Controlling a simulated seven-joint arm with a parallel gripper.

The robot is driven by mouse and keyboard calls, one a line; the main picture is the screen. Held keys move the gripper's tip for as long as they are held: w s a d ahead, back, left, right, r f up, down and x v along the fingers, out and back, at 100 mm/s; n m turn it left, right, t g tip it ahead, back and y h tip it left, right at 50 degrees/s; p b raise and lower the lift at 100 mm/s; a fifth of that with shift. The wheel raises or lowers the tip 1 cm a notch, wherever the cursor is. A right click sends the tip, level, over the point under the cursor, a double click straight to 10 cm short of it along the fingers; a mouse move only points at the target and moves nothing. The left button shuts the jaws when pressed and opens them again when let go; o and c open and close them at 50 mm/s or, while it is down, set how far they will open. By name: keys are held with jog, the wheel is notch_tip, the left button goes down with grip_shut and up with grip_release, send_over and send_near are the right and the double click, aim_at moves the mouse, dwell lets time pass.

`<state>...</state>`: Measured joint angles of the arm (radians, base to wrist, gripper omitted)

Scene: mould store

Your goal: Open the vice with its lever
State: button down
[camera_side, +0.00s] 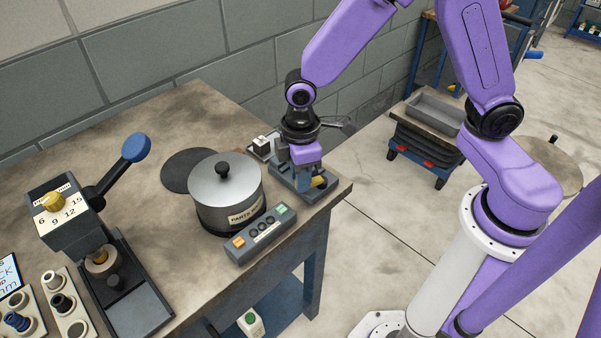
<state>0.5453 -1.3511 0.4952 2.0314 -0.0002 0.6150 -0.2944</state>
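The vice (283,175) is a small grey-blue block on the right end of the workbench. My gripper (308,172) points down right over it and covers much of it. A brass-coloured cylinder (319,182) shows at the vice's right side, close to my fingertips. I cannot tell whether it is part of the vice or a piece held in it. I cannot make out the vice's lever for certain. My fingers are small and partly merged with the vice, so their opening does not show.
A lidded metal pot (224,196) and a button box (260,234) stand left of the vice. A press (85,238) with a blue-knobbed lever (122,164) stands further left. A round dark mat (188,170) lies behind the pot. The bench (345,187) ends just right of the vice.

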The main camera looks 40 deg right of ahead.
jog(key=shift+w+d+m, duration=0.2)
jog(key=shift+w+m, duration=0.2)
jog(key=shift+m, duration=0.55)
jog(key=shift+w+d+m, duration=0.2)
jog(key=shift+w+m, duration=0.2)
jog(key=shift+m, duration=0.55)
jog(key=c, duration=0.9)
grip_release()
jog(key=shift+d, duration=0.1)
jog(key=n, duration=0.2)
jog(key=s+n, duration=0.1)
jog(key=shift+s+a+n, duration=0.3)
jog(key=shift+a+n, duration=0.1)
notch_tip(320, 180, up, 18)
jog(key=s+d+f, duration=0.2)
jog(key=s+d, duration=0.2)
jog(key=s, duration=0.2)
jog(key=s+d+f, duration=0.2)
jog(key=s+d, duration=0.2)
jog(key=s, duration=0.2)
jog(key=s+d+f, duration=0.3)
jog(key=s+d, duration=0.1)
jog(key=s, duration=0.2)
jog(key=shift+s, duration=0.3)
